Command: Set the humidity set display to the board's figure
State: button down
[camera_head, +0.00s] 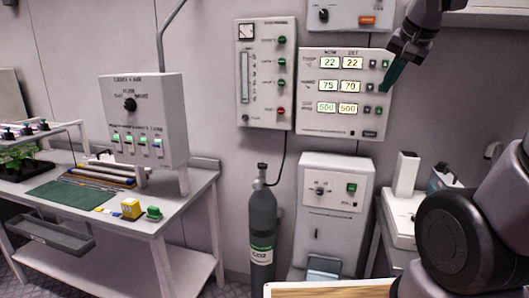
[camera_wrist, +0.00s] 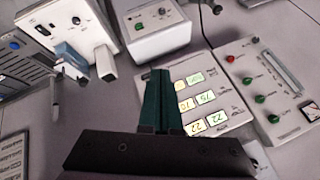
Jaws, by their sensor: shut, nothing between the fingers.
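The climate panel (camera_head: 313,126) is a white wall box with a NOW column and a SET column. The middle row reads 75 under NOW and 70 under SET; this SET figure (camera_head: 349,87) seems to be the humidity set display, its row label too small to read. Small dark buttons (camera_head: 369,87) stand to its right. My gripper (camera_head: 386,80) has dark green fingers, shut and empty, in front of the panel's right edge by the middle row's buttons. In the wrist view the fingers (camera_wrist: 160,75) cover part of the tilted panel (camera_wrist: 232,95). Contact cannot be told. I cannot make out a board with a figure.
A grey box with green and red buttons (camera_head: 263,90) hangs left of the panel. A white box with an orange switch (camera_head: 347,14) hangs above. Below stand a white cabinet (camera_head: 334,230) and a dark gas cylinder (camera_head: 262,235). A bench (camera_head: 185,195) is at left.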

jog(key=s+a+f+n, duration=0.1)
jog(key=s+a, duration=0.2)
jog(key=s, duration=0.3)
jog(key=s+a+f+n+y, duration=0.1)
jog(key=s+a+n, duration=0.1)
jog(key=s, duration=0.3)
jog(key=shift+s+a+f, duration=0.3)
jog(key=shift+s+a, duration=0.05)
jog(key=shift+a, duration=0.15)
